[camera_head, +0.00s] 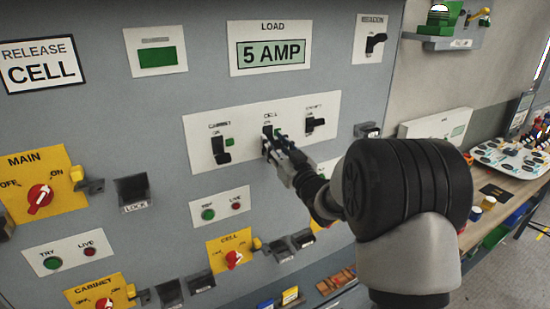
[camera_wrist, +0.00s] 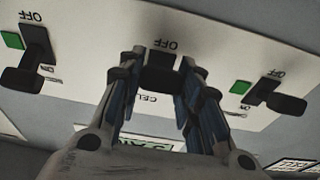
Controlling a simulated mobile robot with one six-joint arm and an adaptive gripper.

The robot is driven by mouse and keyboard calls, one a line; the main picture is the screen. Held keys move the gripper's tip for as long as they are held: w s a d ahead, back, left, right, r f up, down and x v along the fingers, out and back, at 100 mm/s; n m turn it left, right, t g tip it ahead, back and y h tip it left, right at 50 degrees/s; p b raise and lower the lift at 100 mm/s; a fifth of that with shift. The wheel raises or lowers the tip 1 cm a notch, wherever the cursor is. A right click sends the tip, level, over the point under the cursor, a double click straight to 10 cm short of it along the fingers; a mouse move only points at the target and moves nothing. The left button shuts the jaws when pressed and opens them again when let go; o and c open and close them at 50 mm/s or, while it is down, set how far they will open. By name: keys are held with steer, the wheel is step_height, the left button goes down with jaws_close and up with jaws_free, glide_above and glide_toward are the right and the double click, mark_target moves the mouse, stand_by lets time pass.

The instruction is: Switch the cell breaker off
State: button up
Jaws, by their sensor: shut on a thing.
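The cell breaker (camera_head: 268,130) is the middle one of three black lever switches on a white plate in the head view. My gripper (camera_head: 273,146) reaches it from the lower right. In the wrist view, which is upside down to the panel, the fingers of my gripper (camera_wrist: 160,78) stand on both sides of the black cell breaker lever (camera_wrist: 160,72) and are shut on it. An OFF label shows above the lever there, and part of the CELL label shows below it. The fingers hide the lever's sides, and its exact position is hard to tell.
The cabinet breaker (camera_head: 220,150) is close on the left and another breaker (camera_head: 315,124) close on the right. Below are yellow rotary switches, including CELL (camera_head: 232,256) and MAIN (camera_head: 40,195). A "5 AMP" load sign (camera_head: 270,52) is above. A bench (camera_head: 500,210) stands right.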

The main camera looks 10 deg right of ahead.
steer(key=shift+f+t+y+b, duration=0.3)
steer(key=shift+f+t+b, duration=0.45)
steer(key=shift+b, duration=2.35)
steer(key=shift+w+r+t+b, duration=0.1)
steer(key=shift+r+t+b, duration=0.25)
steer(key=shift+b, duration=0.15)
steer(key=o, duration=1.1)
steer(key=v, duration=1.2)
steer(key=shift+r, duration=0.1)
